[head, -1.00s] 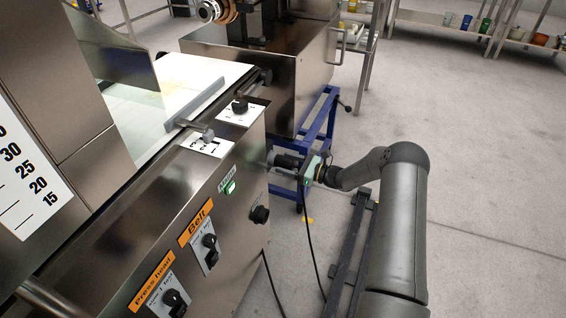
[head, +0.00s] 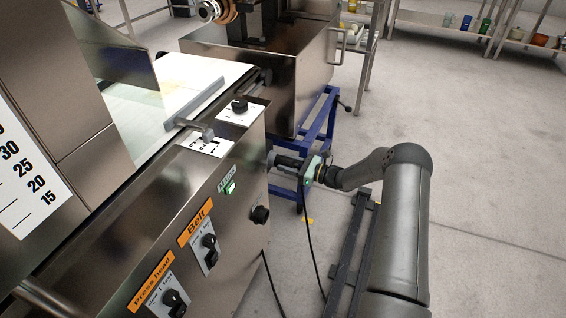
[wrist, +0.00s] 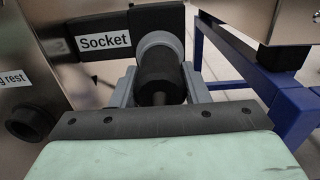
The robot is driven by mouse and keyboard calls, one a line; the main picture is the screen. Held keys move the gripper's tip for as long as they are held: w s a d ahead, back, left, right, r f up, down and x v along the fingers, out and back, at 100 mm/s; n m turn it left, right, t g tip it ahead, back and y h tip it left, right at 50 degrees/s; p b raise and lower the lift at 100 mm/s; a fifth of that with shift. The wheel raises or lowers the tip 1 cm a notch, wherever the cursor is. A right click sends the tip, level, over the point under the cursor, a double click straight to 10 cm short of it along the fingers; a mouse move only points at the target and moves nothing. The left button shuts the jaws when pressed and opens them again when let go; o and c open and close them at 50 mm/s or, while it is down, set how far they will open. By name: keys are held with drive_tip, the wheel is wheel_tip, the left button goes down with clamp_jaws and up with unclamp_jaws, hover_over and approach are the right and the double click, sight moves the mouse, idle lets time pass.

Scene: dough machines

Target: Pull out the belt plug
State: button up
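The belt plug is a black cylinder (wrist: 160,78) with its cable end towards me in the wrist view. Its far end sits in a round grey collar (wrist: 160,42) beside the "Socket" label (wrist: 103,42). My gripper (wrist: 160,88) has one grey finger on each side of the plug, and both fingers appear to touch it. In the head view, my gripper (head: 291,163) is at the right end of the machine's control panel, level with the socket. There its fingers and the plug are small and partly hidden.
The steel machine with belt (head: 200,240) and press head knobs stands left. A black round knob (head: 260,214) projects from its panel. A blue frame (head: 322,125) stands close behind my gripper. A black cable (head: 314,245) hangs below. Floor on the right is open.

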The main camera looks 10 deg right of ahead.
sight(297, 167)
drive_tip(key=shift+o, duration=1.4)
drive_tip(key=shift+c, duration=0.9)
drive_tip(key=shift+s+d, duration=0.2)
drive_tip(key=shift+d, duration=0.15)
drive_tip(key=shift+v, duration=1.25)
drive_tip(key=p+v, duration=0.1)
drive_tip(key=v, duration=0.5)
